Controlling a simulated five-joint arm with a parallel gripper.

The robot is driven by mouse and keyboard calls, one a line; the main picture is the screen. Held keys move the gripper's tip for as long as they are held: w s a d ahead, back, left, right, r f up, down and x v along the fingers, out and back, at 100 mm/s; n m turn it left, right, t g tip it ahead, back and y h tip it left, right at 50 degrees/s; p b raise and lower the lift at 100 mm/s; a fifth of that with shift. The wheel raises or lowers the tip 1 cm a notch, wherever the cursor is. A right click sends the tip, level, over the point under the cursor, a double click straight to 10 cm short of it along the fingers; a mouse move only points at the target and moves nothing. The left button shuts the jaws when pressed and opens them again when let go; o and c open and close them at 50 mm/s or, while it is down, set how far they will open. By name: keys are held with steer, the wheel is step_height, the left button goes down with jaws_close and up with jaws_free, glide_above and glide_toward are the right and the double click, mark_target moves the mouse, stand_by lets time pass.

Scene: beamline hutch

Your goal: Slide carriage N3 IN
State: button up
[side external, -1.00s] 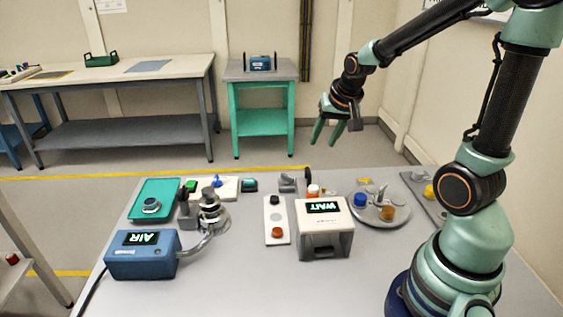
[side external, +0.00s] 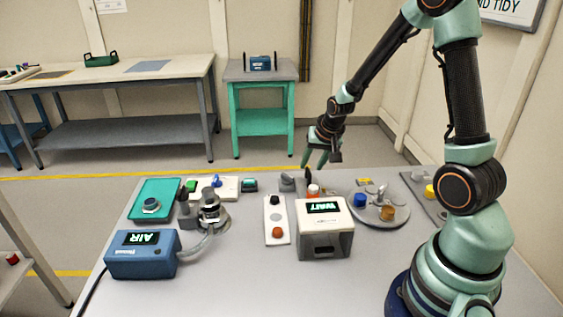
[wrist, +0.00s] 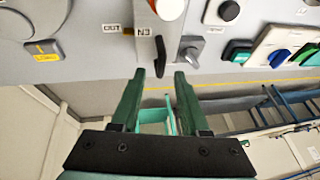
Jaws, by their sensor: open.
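The N3 label (wrist: 145,31) is on a light grey slide at the top of the wrist view, with an OUT label (wrist: 112,27) to its left. A dark upright fin (wrist: 158,62) stands at the slide's near end, and an orange-red cap (wrist: 172,8) is farther along. In the side view the dark fin (side external: 307,174) is small, and the WAIT box partly hides the slide. My gripper (wrist: 158,74) is open, its green fingers pointing at the fin, one to each side in the picture. My gripper (side external: 313,165) is at the table's far edge; contact cannot be told.
A grey knob (wrist: 191,48) sits close right of the fin. The WAIT box (side external: 324,228) stands in front of the slide. A round tray (side external: 378,216) with coloured caps is to the right. A strip with buttons (side external: 276,238) and a blue AIR box (side external: 141,255) are to the left.

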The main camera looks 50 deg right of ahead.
steer(key=shift+x, duration=0.8)
jaws_close()
stand_by(1.0)
